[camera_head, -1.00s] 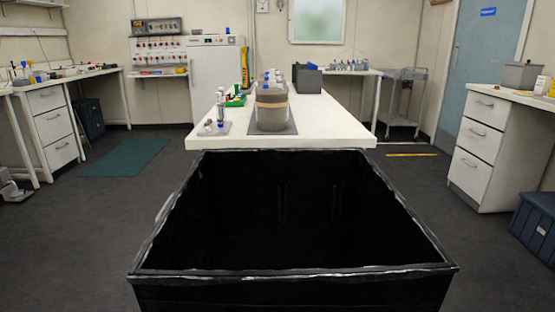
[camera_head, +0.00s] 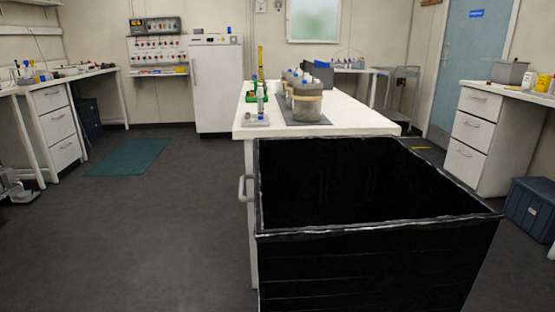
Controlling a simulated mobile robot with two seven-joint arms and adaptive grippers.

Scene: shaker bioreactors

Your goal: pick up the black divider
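A dark panel-like piece (camera_head: 318,72) stands upright on the white bench, behind the brown-grey vessels. It is small in view and partly hidden, and I cannot tell for sure that it is the black divider. A large open black bin (camera_head: 380,229) stands in front of the bench at the right, close to me. Its inside is very dark, and nothing separate can be made out in it. Neither of my grippers is in view.
The white bench (camera_head: 350,118) carries vessels (camera_head: 306,103) with blue caps on a dark mat. A grey handle (camera_head: 243,188) sticks out at its left side. A blue crate (camera_head: 532,208) stands at the right. Open floor (camera_head: 150,225) lies to the left, with a green mat (camera_head: 130,157).

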